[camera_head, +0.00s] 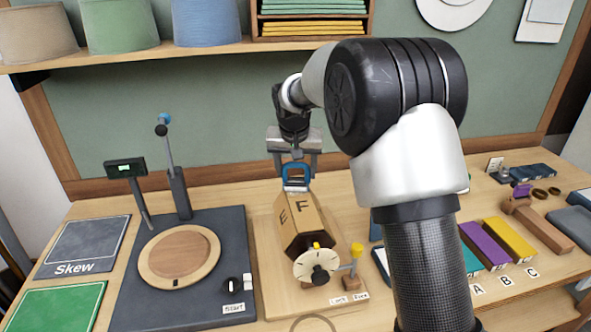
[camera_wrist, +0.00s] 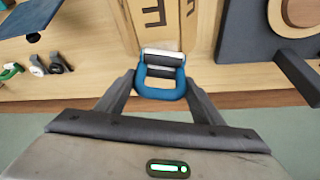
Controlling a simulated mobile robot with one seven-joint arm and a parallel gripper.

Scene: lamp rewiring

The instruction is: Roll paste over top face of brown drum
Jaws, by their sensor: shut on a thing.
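The brown drum (camera_head: 291,228) is a faceted wooden block with dark letters "E" and "F" on its faces. It lies on a light wooden base with a white dial (camera_head: 317,266) at its near end. My gripper (camera_head: 295,168) is shut on the blue handle of a roller (camera_head: 296,182) at the drum's far end. In the wrist view the gripper (camera_wrist: 160,92) holds the blue handle (camera_wrist: 161,90), with the pale roller beside the drum's end (camera_wrist: 150,22). I cannot tell whether the roller touches the drum. No paste can be made out.
A dark turntable device (camera_head: 181,257) stands left of the drum. A yellow-knobbed post (camera_head: 356,251) rises at the base's near right. Lampshades stand on the shelf above.

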